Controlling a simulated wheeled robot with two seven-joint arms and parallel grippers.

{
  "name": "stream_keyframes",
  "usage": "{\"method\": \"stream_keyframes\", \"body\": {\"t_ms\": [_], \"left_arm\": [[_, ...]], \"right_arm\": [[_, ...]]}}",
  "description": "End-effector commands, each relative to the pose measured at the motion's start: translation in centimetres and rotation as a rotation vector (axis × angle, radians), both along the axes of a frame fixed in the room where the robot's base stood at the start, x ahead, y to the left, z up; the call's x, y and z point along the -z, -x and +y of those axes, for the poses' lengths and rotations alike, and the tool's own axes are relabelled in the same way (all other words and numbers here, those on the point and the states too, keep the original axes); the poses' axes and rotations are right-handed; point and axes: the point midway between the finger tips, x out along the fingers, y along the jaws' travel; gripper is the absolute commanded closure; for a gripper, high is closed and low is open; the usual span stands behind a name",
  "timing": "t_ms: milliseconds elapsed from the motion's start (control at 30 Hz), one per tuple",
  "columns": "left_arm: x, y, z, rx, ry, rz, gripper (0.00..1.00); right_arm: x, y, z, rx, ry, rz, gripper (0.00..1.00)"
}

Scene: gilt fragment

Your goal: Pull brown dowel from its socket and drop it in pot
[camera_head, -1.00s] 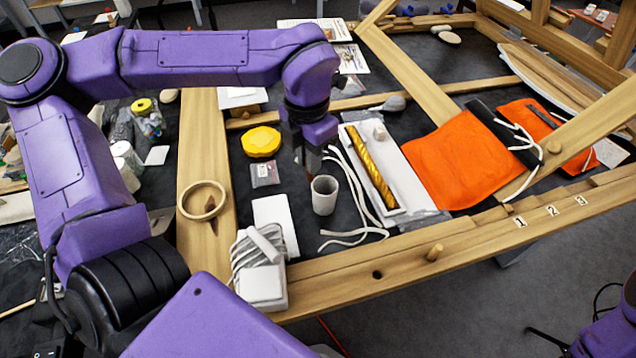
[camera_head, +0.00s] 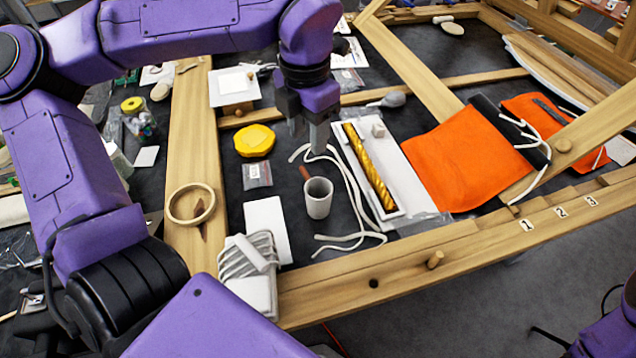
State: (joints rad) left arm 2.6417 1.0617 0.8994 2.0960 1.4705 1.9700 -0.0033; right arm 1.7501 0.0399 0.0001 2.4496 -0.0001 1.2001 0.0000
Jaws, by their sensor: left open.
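A short brown dowel (camera_head: 305,172) leans in the small pale grey pot (camera_head: 318,200), with its upper end above the back left rim. Its lower part is hidden inside the pot. The pot stands upright on the dark table surface. My left gripper (camera_head: 308,136) is open and empty, pointing down above and behind the pot, apart from the dowel. A light wooden peg (camera_head: 435,260) stands in the front rail (camera_head: 330,284), and a dark empty hole (camera_head: 374,283) is to its left. My right gripper is not in view.
White cords (camera_head: 352,190) lie right of the pot, beside a white tray with a gilt twisted piece (camera_head: 371,168). A yellow lump (camera_head: 254,140), a wooden ring (camera_head: 191,204) and a strapped white block (camera_head: 250,280) are left. An orange cloth (camera_head: 465,157) lies right.

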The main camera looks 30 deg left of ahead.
Motion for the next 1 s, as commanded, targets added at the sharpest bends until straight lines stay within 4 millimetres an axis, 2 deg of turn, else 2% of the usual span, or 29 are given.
{"method": "stream_keyframes", "body": {"t_ms": [100,300,1000], "left_arm": [[-2.7,0.3,0.0,0.0,-0.001,-0.008,0.55],[-5.0,0.5,0.0,0.002,-0.001,-0.006,0.55],[-5.1,0.4,-0.3,0.009,-0.002,-0.007,0.55]], "right_arm": [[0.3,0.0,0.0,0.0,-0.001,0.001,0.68],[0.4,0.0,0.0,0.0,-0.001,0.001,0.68],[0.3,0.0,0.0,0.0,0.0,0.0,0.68]]}}
